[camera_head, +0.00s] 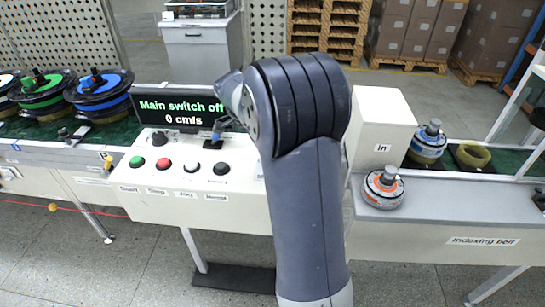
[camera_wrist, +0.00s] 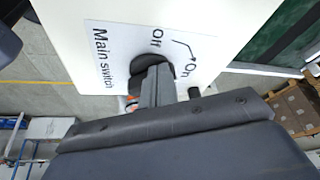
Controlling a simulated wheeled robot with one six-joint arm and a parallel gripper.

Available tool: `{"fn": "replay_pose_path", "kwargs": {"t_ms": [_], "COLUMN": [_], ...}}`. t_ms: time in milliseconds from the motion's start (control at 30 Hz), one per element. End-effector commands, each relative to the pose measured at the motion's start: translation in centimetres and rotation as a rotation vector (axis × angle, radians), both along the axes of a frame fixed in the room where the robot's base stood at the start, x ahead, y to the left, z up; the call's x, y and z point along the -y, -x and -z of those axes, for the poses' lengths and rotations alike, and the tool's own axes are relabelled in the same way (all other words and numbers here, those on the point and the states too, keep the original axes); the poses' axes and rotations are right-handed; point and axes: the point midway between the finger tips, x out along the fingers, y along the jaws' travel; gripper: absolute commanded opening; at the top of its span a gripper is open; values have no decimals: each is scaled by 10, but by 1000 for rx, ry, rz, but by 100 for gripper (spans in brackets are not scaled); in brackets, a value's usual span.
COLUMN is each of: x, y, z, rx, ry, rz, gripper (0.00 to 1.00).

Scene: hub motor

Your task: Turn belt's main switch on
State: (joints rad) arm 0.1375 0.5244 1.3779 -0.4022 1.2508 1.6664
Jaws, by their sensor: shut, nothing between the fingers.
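In the wrist view, the main switch is a black round knob (camera_wrist: 153,72) on a white panel (camera_wrist: 105,22) printed "Main switch", "Off" and "On", with a curved arrow toward "On". My gripper (camera_wrist: 158,88) is shut with nothing between its fingers. Its fingertips are right at the knob and overlap it in the picture; I cannot tell whether they touch. In the head view, the dark display (camera_head: 178,110) reads "Main switch off" and "0 cm/s".
The control box has green, red, white and black buttons (camera_head: 162,164) on its sloped top. To the right, a white box (camera_head: 381,120) marked "In" stands by the indexing belt (camera_head: 450,200) with an orange-marked hub motor (camera_head: 383,188). More motors (camera_head: 101,92) stand at left.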

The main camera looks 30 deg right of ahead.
Motion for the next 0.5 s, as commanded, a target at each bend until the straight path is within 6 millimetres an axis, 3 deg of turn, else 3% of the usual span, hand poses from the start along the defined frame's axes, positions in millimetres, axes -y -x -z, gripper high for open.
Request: {"fn": "replay_pose_path", "kwargs": {"t_ms": [500], "x": [11], "y": [-10], "z": [0], "rx": [-2], "ry": [0], "rz": [396], "gripper": [0]}}
